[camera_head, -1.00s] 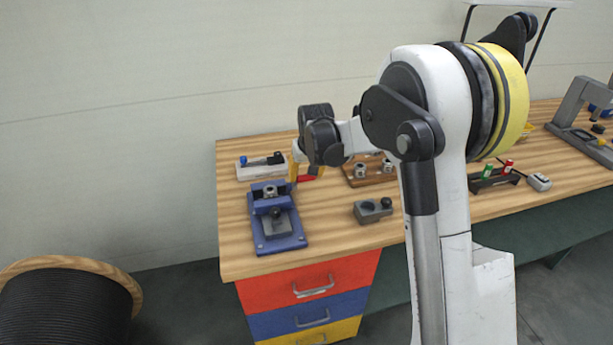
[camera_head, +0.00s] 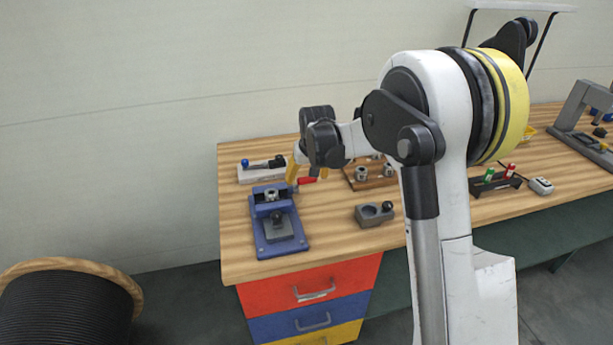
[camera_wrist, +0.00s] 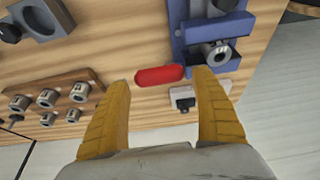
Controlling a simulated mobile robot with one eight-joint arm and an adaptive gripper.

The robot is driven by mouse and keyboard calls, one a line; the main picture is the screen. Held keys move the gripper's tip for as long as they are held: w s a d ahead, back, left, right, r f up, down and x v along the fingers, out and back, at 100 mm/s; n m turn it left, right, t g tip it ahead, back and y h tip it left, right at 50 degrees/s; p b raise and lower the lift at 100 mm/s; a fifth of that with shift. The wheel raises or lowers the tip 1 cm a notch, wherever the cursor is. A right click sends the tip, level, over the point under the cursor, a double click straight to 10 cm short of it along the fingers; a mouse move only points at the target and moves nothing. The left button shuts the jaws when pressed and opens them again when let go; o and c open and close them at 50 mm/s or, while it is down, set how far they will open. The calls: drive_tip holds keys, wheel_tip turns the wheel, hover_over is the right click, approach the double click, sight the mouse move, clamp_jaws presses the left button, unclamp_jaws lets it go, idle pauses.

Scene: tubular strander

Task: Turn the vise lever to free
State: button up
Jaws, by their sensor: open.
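The blue vise (camera_head: 274,228) stands at the left end of the wooden bench; it also shows at the top right of the wrist view (camera_wrist: 228,32), with a round metal piece (camera_wrist: 216,54) at its jaws. Its lever has a red handle (camera_wrist: 160,76), which also shows beside the vise in the head view (camera_head: 307,181). My gripper (camera_wrist: 163,84) has yellow fingers, spread apart. In the wrist view the red handle spans the gap between the fingertips, near both. I cannot tell whether it touches them. My arm hides part of the bench in the head view.
A wooden block with metal sockets (camera_wrist: 52,102) lies left of the fingers in the wrist view. A grey holder (camera_head: 374,213) sits right of the vise. A pale tray with a blue-ended tool (camera_head: 262,170) lies behind the vise. A cable spool (camera_head: 65,305) stands on the floor.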

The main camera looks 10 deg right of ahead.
drive_tip(key=v, duration=1.2)
drive_tip(key=shift+s, duration=0.1)
drive_tip(key=s+r+t+b, duration=0.15)
drive_tip(key=s+r, duration=0.25)
drive_tip(key=s, duration=1.1)
drive_tip(key=s+f+b, duration=0.1)
drive_tip(key=s+f, duration=0.2)
drive_tip(key=s, duration=0.5)
drive_tip(key=s+f+t+b, duration=0.1)
drive_tip(key=s+f, duration=0.2)
drive_tip(key=s, duration=0.5)
drive_tip(key=shift+f, duration=0.4)
